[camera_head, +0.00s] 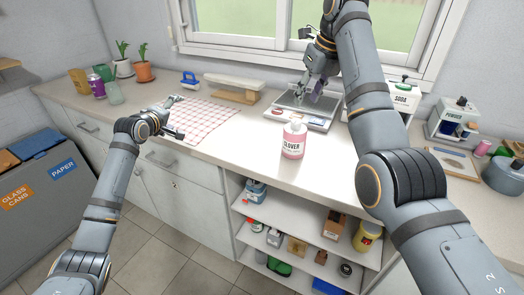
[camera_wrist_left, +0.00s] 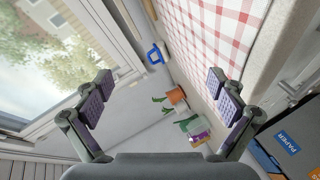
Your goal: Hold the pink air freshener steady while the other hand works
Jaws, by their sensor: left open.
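The pink air freshener (camera_head: 293,144), with a white top and a label reading "CLOVER", stands upright on the counter near its front edge, right of the middle. My left gripper (camera_head: 176,117) is open and empty by the red-checked cloth, well to the left of the air freshener. Its two spread fingers with purple pads also show in the left wrist view (camera_wrist_left: 160,98). My right gripper (camera_head: 316,82) points down over the grey tray-like device (camera_head: 299,112), behind the air freshener and apart from it. Its fingertips are too small and overlapped to judge.
The red-checked cloth (camera_head: 198,121) lies left of the air freshener, with bare counter between. A soda box (camera_head: 402,97) and powder box (camera_head: 453,118) stand at right. Open shelves (camera_head: 300,229) are below the counter.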

